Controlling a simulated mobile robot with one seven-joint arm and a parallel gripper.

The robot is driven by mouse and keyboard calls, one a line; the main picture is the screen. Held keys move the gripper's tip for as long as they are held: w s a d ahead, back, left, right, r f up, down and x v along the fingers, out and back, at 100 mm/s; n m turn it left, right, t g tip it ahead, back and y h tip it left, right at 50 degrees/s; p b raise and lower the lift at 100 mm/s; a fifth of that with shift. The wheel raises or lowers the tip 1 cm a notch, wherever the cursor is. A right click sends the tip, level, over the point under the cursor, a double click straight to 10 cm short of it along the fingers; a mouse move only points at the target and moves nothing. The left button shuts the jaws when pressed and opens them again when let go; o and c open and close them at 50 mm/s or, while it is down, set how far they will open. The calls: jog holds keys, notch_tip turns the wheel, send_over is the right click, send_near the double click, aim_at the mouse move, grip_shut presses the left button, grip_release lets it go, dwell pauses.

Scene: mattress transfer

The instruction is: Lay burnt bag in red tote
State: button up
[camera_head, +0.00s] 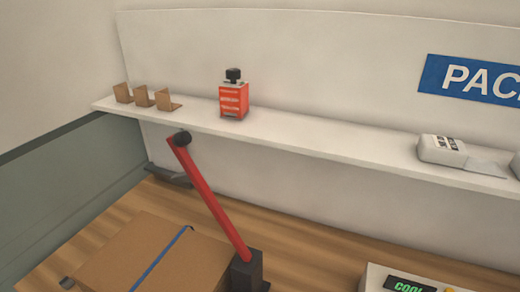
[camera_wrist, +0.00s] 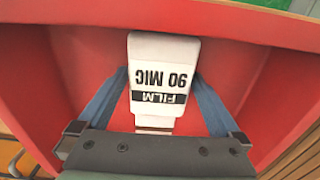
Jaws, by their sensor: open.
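In the wrist view, a white bag (camera_wrist: 165,48) with a black-and-white label reading "FILM 90 MIC", upside down in the picture, lies inside the red tote (camera_wrist: 270,85). No burn mark shows on its visible face, so I cannot tell if it is the burnt one. My gripper (camera_wrist: 158,78) is open, with one blue finger at each side of the bag. Its near end is partly hidden by the gripper body. The tote and gripper are out of the head view.
In the head view, a shelf (camera_head: 300,142) holds brown brackets (camera_head: 144,97), a red bottle (camera_head: 234,98) and a grey-white bag (camera_head: 441,150). Below, a red lever (camera_head: 212,205) rises beside a cardboard box (camera_head: 150,258) on the wooden bench. A "COOL" display (camera_head: 409,286) stands at lower right.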

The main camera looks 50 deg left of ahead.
notch_tip(320, 180, up, 12)
jog(key=w+a+r+m+t+y, duration=0.1)
jog(key=w+r+m+t+y, duration=0.15)
jog(key=w+r+t, duration=0.9)
jog(key=w+d+r+t+y, duration=0.1)
jog(key=w+d+r, duration=0.1)
jog(key=w+r, duration=0.6)
jog(key=w+d+r+t+y, duration=0.15)
jog(key=w+r, duration=0.35)
jog(key=r, duration=0.6)
jog(key=s+d+r+m+t+h, duration=0.1)
jog(key=d+r+t, duration=0.35)
jog(key=r, duration=0.65)
jog(key=s+d+r+m+t+h, duration=0.1)
jog(key=d+r+m+t, duration=0.15)
jog(key=d+r, duration=0.65)
jog(key=s+d+r+t+h, duration=0.1)
jog(key=s+r+t, duration=0.2)
jog(key=r, duration=0.4)
jog(key=s+d+r+t+h, duration=0.1)
jog(key=s+r+t+h, duration=0.1)
jog(key=s+r, duration=0.4)
notch_tip(320, 180, up, 2)
jog(key=shift+d+r+t, duration=0.2)
jog(key=shift+d+t, duration=0.15)
jog(key=shift+t, duration=0.35)
